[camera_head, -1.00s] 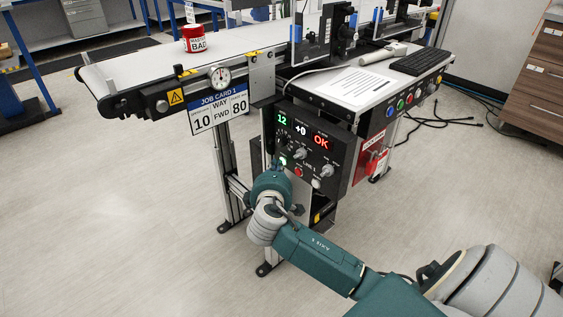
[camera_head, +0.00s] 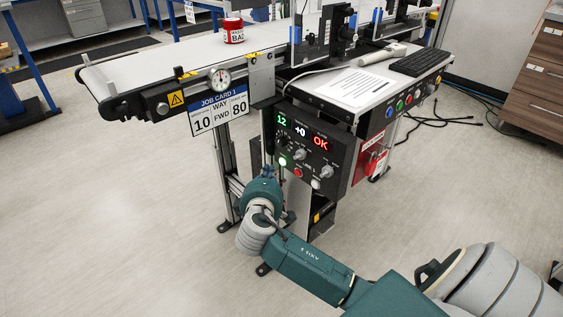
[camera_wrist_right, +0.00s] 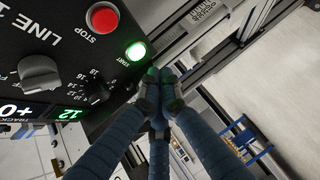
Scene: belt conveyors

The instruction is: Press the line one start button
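The line one start button (camera_head: 282,162) glows bright green on the black control panel (camera_head: 334,150). It also shows lit in the right wrist view (camera_wrist_right: 136,51), beside the red stop button (camera_wrist_right: 102,17). My right gripper (camera_wrist_right: 162,76) has its fingertips together with nothing seen between them. The tips are just off the panel edge, near the green button and apart from it. In the head view, my right wrist hides most of the gripper, just below the panel. My left gripper is in neither view.
A job card (camera_head: 219,112) hangs from the conveyor frame. The panel display reads 12, +0 and OK. A second row of buttons (camera_head: 405,100) lies to the right. Cables lie on the floor behind.

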